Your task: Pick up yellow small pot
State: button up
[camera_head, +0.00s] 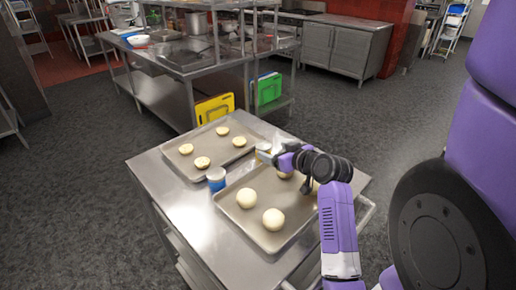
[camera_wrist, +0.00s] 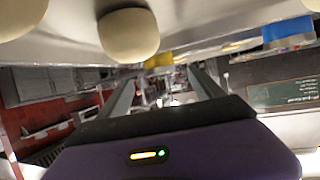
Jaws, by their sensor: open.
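The yellow small pot (camera_head: 263,148) stands at the back of the steel table, mostly hidden by my gripper (camera_head: 266,157). In the wrist view the yellow pot (camera_wrist: 158,61) is a small yellow patch near the top middle, just beyond the fingertips. My gripper (camera_wrist: 160,77) is open, its two fingers apart with nothing held between them. Whether the fingers touch the pot cannot be told.
A tray (camera_head: 228,213) with dough balls lies under my arm. Another tray (camera_head: 176,170) with several dough pieces lies to the left. A blue and white pot (camera_head: 216,178) stands between them. A steel shelf unit (camera_head: 165,95) with cutting boards stands behind.

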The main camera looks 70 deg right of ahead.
aim_at(268, 148)
jog(key=shift+p+x, duration=0.9)
jog(key=shift+x, duration=2.85)
jog(key=shift+f, duration=0.1)
jog(key=c, duration=1.6)
